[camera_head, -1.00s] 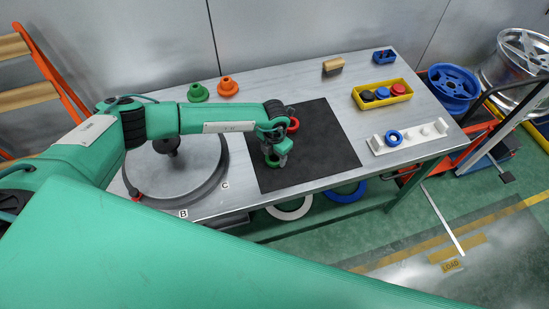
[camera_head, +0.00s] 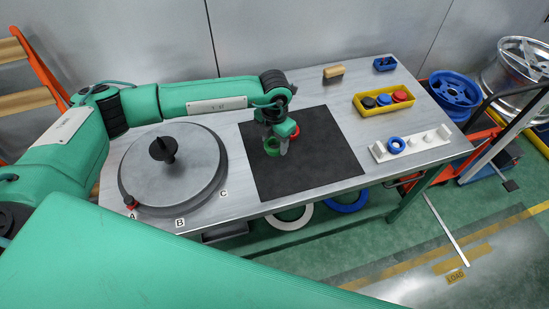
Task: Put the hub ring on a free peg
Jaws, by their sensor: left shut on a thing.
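A white peg rack (camera_head: 378,151) stands right of the mat. A blue ring (camera_head: 396,145) is on it, and pegs to its right (camera_head: 428,136) are bare. A round grey turntable (camera_head: 140,181) at the left has a black centre knob (camera_head: 163,150). My right gripper is out of view.
The black mat (camera_head: 325,160) is clear on its right. A yellow bin (camera_head: 375,111) holds black, blue and red parts. A wooden block (camera_head: 333,72) and a small blue box (camera_head: 385,64) stand at the back. Wheels (camera_head: 454,91) lie beyond the table's right end.

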